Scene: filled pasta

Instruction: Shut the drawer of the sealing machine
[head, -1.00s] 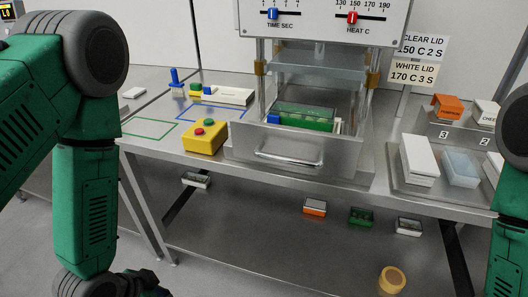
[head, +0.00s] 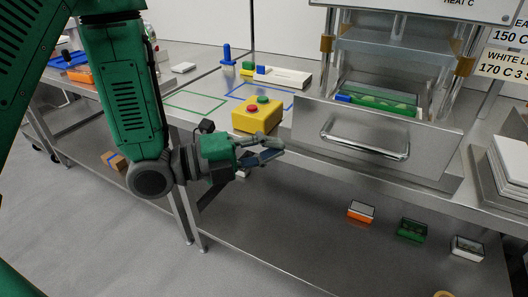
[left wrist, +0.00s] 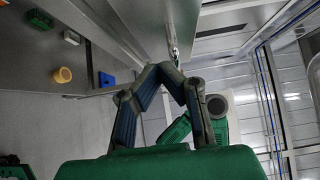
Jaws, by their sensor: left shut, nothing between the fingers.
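The sealing machine (head: 398,60) stands on the steel table. Its drawer (head: 310,115) sticks out at the front, with a bar handle (head: 365,147) across its face. A green tray (head: 380,103) with a blue piece at its left end lies inside the drawer. My left gripper (head: 272,148) is shut and empty, in front of the table edge and left of the handle, apart from the drawer. In the left wrist view the closed fingertips (left wrist: 162,68) are below the handle (left wrist: 173,46). My right gripper is not in view.
A yellow button box (head: 257,118) sits on the table just behind my left gripper. Small orange (head: 360,211), green (head: 412,229) and white (head: 467,248) packs lie on the lower shelf. White lids (head: 512,160) are stacked at the right.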

